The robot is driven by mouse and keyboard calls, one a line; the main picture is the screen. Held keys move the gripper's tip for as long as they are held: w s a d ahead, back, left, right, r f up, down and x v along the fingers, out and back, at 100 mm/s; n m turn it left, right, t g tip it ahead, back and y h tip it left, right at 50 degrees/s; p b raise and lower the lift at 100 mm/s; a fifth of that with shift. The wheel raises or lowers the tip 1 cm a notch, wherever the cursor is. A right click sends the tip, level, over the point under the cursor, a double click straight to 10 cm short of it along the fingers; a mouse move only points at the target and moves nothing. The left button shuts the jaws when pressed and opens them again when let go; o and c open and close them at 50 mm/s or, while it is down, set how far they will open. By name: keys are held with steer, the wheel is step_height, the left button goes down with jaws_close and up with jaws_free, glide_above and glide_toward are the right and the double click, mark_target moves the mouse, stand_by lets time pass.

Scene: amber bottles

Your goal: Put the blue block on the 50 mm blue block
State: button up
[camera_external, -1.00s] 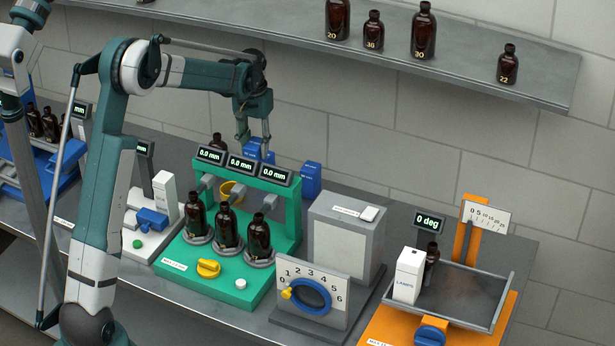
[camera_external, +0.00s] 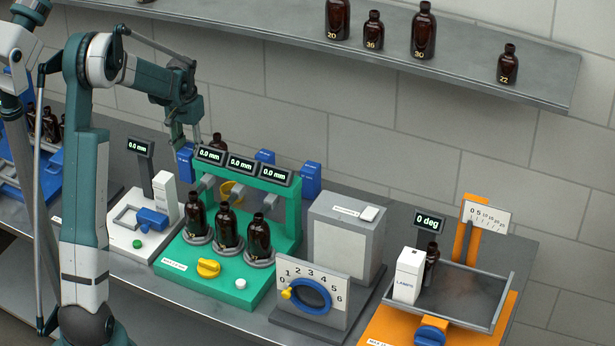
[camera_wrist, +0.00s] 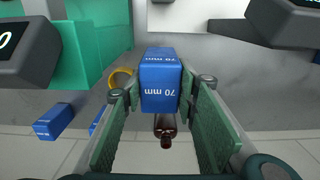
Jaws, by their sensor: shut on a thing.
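My gripper (camera_external: 184,144) is shut on a blue block (camera_external: 185,163) marked 70 mm, behind the left end of the green station. The wrist view shows this block (camera_wrist: 160,75) between the two green finger pads. Whether its underside touches anything is hidden. Two other blue blocks stand behind the green station in the external view, one behind the displays (camera_external: 265,157) and one at its right end (camera_external: 311,179). In the wrist view one lies at the left with a small mm label (camera_wrist: 53,121), its number unclear. Another is mostly hidden by my finger (camera_wrist: 98,120).
A brown bottle (camera_external: 217,142) stands behind the green station (camera_external: 290,215); in the wrist view a bottle (camera_wrist: 165,130) shows just below the held block. Displays (camera_external: 240,163) rise close to my gripper. A white station (camera_external: 140,225) with a display post is at the left.

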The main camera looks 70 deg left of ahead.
mark_target(195, 177)
steer(key=shift+f, duration=0.1)
steer(key=shift+f, duration=2.4)
steer(key=shift+f, duration=0.15)
steer(key=shift+f, duration=2.15)
steer(key=shift+f, duration=0.25)
steer(key=o, duration=1.1)
steer(key=shift+r+p, duration=0.1)
steer(key=shift+p, duration=0.25)
steer(key=shift+a+r+b, duration=0.15)
steer(key=shift+r+b, duration=0.25)
steer(key=shift+r, duration=3.45)
